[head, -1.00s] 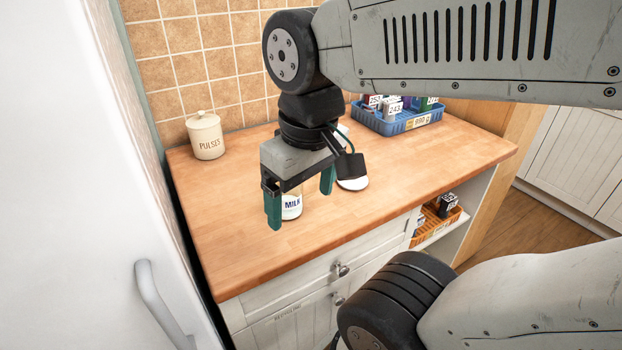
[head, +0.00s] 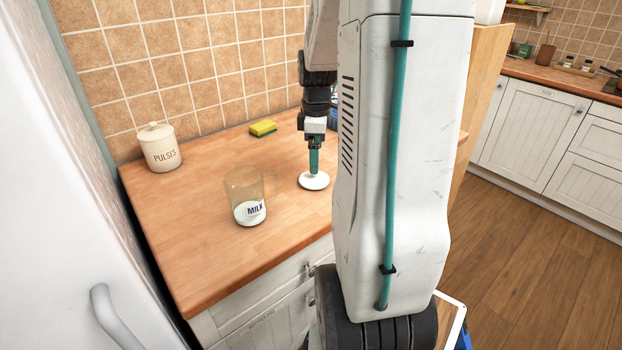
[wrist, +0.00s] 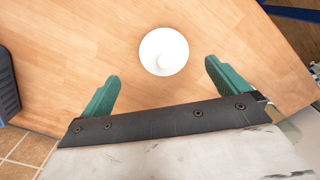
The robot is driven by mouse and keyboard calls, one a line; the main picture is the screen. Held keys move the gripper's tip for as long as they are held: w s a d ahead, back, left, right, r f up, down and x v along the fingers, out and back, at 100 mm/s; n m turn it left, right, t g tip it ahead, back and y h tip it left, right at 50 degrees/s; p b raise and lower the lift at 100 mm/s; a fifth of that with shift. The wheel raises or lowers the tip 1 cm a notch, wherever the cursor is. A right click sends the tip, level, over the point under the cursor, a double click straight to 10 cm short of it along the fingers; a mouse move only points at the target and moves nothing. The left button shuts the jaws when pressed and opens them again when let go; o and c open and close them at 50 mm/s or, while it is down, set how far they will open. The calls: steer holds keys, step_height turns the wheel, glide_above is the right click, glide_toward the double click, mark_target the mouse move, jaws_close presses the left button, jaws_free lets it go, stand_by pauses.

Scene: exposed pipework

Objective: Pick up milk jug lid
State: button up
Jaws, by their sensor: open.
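The milk jug lid (head: 314,181) is a white round disc with a small knob. It lies flat on the wooden counter, and it also shows in the wrist view (wrist: 164,56). My gripper (head: 314,165) points down over the lid in the head view. In the wrist view its two green fingers are spread apart and empty, with the lid between and slightly beyond their tips. The exact height above the lid is hard to tell. The clear milk jug (head: 249,201), with a MILK label and some white inside, stands upright and uncovered to the left of the lid.
A cream PULSES canister (head: 159,148) stands at the back left by the tiled wall. A yellow-green sponge (head: 263,128) lies behind the jug. The wooden counter (head: 200,230) is clear around the jug. A white fridge-like front (head: 50,220) borders the left. My arm hides the counter's right side.

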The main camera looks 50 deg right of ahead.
mark_target(314, 176)
steer(key=f, duration=0.6)
steer(key=shift+a+f, duration=0.1)
steer(key=shift+a, duration=0.25)
steer(key=c, duration=1)
